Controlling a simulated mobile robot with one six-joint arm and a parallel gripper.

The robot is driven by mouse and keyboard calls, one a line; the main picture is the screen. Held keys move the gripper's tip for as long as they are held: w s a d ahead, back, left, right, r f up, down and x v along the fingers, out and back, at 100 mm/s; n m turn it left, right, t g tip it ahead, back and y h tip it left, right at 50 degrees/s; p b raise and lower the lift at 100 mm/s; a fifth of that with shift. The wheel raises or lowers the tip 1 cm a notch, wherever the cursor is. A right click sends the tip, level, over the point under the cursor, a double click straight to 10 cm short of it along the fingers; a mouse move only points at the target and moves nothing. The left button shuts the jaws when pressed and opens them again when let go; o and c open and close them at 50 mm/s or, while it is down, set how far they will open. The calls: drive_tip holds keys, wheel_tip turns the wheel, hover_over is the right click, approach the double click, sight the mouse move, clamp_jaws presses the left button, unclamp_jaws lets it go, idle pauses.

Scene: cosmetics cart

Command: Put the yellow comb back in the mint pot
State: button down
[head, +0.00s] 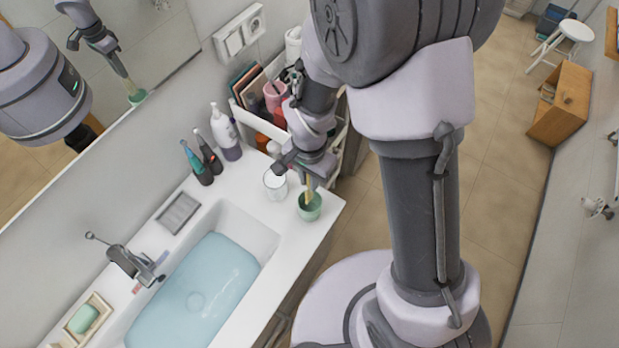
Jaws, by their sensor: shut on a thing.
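The mint pot (311,212) stands on the white counter near its right front corner. My gripper (309,177) points down just above the pot and is shut on the yellow comb (309,191). The comb is roughly upright, and its lower end is within the pot's mouth in the picture. I cannot tell whether it touches the bottom. The comb's top is partly hidden by my gripper.
A white cup (275,185) stands close to the left of the pot. Toothbrushes (202,165) and a pump bottle (226,135) stand farther left. Behind is a cart (240,115) with bottles and a pink cup (275,95). The sink basin (205,290) lies at the front.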

drive_tip(key=shift+f+b, duration=1.55)
idle(0.6)
drive_tip(key=shift+f+b, duration=1.1)
drive_tip(key=c, duration=0.8)
unclamp_jaws()
drive_tip(key=shift+r+p, duration=3.45)
drive_tip(key=shift+r, duration=1.6)
